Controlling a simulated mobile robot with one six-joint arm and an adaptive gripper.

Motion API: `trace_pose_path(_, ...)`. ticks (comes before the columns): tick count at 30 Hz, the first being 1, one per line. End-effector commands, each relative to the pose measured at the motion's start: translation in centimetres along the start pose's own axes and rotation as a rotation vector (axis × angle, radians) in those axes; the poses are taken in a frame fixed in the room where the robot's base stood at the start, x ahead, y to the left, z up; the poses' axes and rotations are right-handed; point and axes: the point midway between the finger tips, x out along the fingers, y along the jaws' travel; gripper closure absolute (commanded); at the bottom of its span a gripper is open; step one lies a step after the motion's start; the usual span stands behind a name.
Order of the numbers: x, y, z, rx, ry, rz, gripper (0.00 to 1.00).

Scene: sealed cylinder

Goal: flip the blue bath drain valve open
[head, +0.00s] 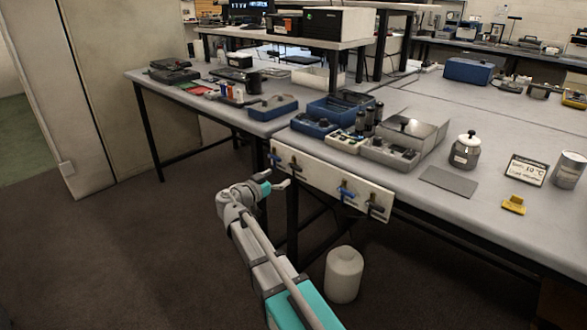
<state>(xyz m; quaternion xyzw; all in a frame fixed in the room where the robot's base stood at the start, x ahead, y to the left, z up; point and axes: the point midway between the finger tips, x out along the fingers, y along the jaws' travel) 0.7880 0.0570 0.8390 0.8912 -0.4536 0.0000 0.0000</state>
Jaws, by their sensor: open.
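A white panel (320,183) is fixed to the front edge of the grey bench and carries several small lever valves. The blue valve (347,189) is right of the panel's middle. Its lever is small in the picture, and I cannot tell its exact angle. My gripper (281,179) is in front of the left part of the panel, open and empty. It is to the left of the blue valve and apart from it. My arm reaches up from the bottom of the head view.
Dark-handled valves sit left (294,165) and right (376,206) of the blue one. A white container (344,274) stands on the floor below the panel. Instruments and a lidded jar (465,151) stand on the bench (420,205). The floor left of my arm is clear.

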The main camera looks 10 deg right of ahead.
Motion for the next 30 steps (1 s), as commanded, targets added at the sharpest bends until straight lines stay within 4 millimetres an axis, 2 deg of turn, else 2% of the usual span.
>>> trace_pose_path(6, 3.5, -0.1, 0.0, 0.000, 0.000, 0.002, 0.00)
trace_pose_path(15, 6.9, 0.0, 0.0, 0.000, 0.000, 0.001, 0.00)
trace_pose_path(21, 7.8, 0.0, 0.0, 0.000, 0.000, 0.000, 0.00)
trace_pose_path(30, 7.9, 0.0, 0.0, 0.000, 0.000, 0.000, 0.00)
